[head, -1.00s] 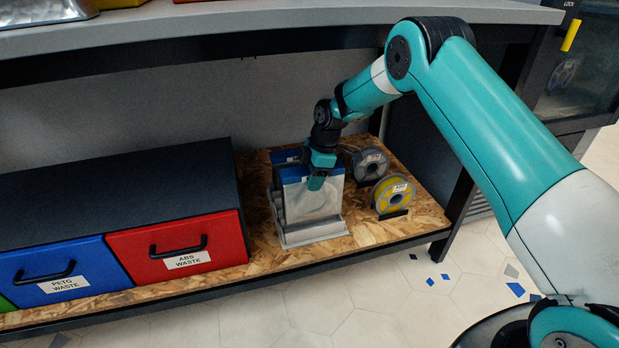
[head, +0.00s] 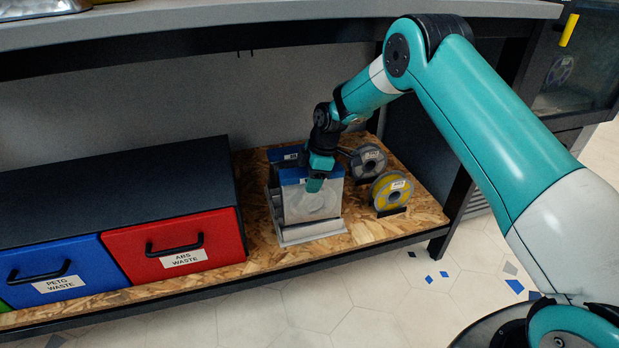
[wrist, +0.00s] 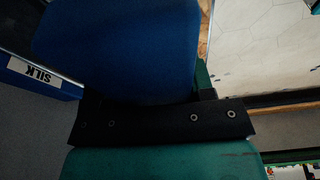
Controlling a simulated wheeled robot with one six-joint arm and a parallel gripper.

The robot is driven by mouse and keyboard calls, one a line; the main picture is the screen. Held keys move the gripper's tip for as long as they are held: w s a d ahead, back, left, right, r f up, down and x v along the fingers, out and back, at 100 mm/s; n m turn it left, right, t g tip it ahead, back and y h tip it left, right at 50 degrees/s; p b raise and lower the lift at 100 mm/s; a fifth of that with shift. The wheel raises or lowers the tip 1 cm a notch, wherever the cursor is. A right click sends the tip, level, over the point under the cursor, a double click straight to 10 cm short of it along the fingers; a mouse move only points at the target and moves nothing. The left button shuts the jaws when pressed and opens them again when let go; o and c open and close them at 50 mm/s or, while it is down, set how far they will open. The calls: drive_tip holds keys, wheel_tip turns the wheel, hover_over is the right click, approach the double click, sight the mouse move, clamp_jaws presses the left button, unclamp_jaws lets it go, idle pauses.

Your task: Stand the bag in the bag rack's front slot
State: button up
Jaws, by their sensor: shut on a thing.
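The bag (head: 312,203) is silvery and translucent with a blue top band; a round spool shape shows faintly inside. It stands upright at the front of the grey bag rack (head: 312,233). My gripper (head: 317,177) is shut on the bag's top edge from above. In the wrist view the bag's blue top (wrist: 120,50) fills much of the picture beside my gripper (wrist: 160,118). The bag's lower edge meets the rack's front part; I cannot tell how deep it sits. A second blue-topped bag (head: 287,154) stands behind; its label reads SILK in the wrist view.
A yellow spool (head: 392,190) and a grey spool (head: 368,161) stand on holders right of the rack. The red ABS waste drawer (head: 175,245) is at the left. The worktop (head: 230,28) overhangs the chipboard shelf (head: 400,228).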

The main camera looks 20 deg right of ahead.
drive_tip(key=s+d+r+m+t+h+p, duration=0.2)
drive_tip(key=s+d+m+t+p, duration=0.15)
drive_tip(key=s+d+m, duration=0.8)
drive_tip(key=w+a+f+n+g+y+b, duration=0.2)
drive_tip(key=w+a+n+g+b, duration=0.2)
drive_tip(key=w+a+n, duration=0.8)
drive_tip(key=shift+d+f+b, duration=0.15)
drive_tip(key=shift+f+b, duration=1.4)
drive_tip(key=shift+f, duration=0.9)
drive_tip(key=o, duration=0.9)
drive_tip(key=shift+s, duration=0.1)
